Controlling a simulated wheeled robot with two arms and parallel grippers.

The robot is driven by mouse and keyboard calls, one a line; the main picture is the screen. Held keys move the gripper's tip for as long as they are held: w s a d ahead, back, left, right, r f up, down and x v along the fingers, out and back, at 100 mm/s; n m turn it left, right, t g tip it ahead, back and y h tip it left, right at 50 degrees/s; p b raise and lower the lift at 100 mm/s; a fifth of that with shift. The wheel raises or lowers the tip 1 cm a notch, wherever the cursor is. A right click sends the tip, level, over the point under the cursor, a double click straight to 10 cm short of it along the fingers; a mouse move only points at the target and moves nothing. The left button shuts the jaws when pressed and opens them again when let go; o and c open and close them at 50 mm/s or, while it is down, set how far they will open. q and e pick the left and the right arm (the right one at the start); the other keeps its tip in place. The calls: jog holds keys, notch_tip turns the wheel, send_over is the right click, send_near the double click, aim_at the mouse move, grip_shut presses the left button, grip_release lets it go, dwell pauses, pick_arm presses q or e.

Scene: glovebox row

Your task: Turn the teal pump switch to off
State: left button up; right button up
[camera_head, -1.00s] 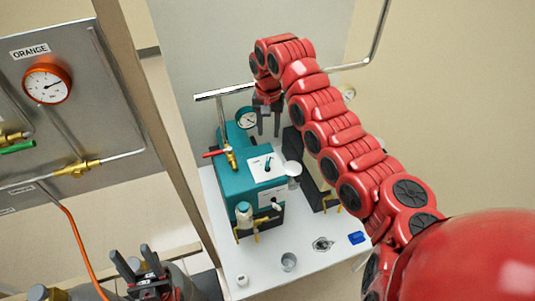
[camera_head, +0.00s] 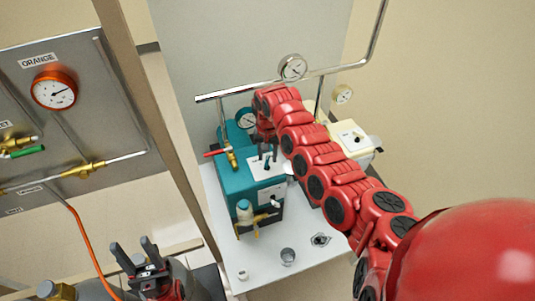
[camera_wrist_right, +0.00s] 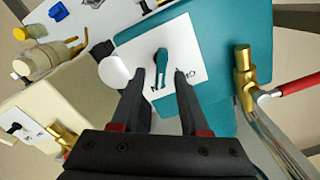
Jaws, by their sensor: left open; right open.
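The teal pump (camera_head: 236,184) stands on the white table, with a white switch plate (camera_head: 254,161) on its top. In the right wrist view the teal switch (camera_wrist_right: 161,62) stands out from the plate, its lever running roughly up and down the picture; the plate's lettering is partly hidden. My right gripper (camera_head: 268,152) is open just above the plate, its two fingertips on either side of the switch in the wrist view; I cannot tell whether they touch it. My left gripper (camera_head: 134,255) is open and empty at the lower left, away from the pump.
A cream pump (camera_head: 356,136) stands right of the teal one. A brass valve with a red handle (camera_head: 216,153) and a pipe with a gauge (camera_head: 292,67) are close to my right arm. A gauge panel (camera_head: 90,110) is at left.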

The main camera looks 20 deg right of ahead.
jog(key=shift+c, duration=0.3)
grip_shut()
jog(key=shift+w+a+f+n+b, duration=0.1)
jog(key=shift+n+b, duration=0.65)
jog(key=shift+n, duration=0.15)
jog(key=shift+w+a+n+b, duration=0.1)
jog(key=shift+n+b, duration=0.6)
jog(key=shift+n, duration=0.2)
jog(key=shift+s+n+b, duration=0.1)
jog(key=shift+n+b, duration=0.7)
jog(key=shift+n, duration=0.3)
jog(key=shift+a, duration=0.1)
jog(key=shift+r, duration=0.2)
jog(key=shift+o, duration=0.3)
grip_release()
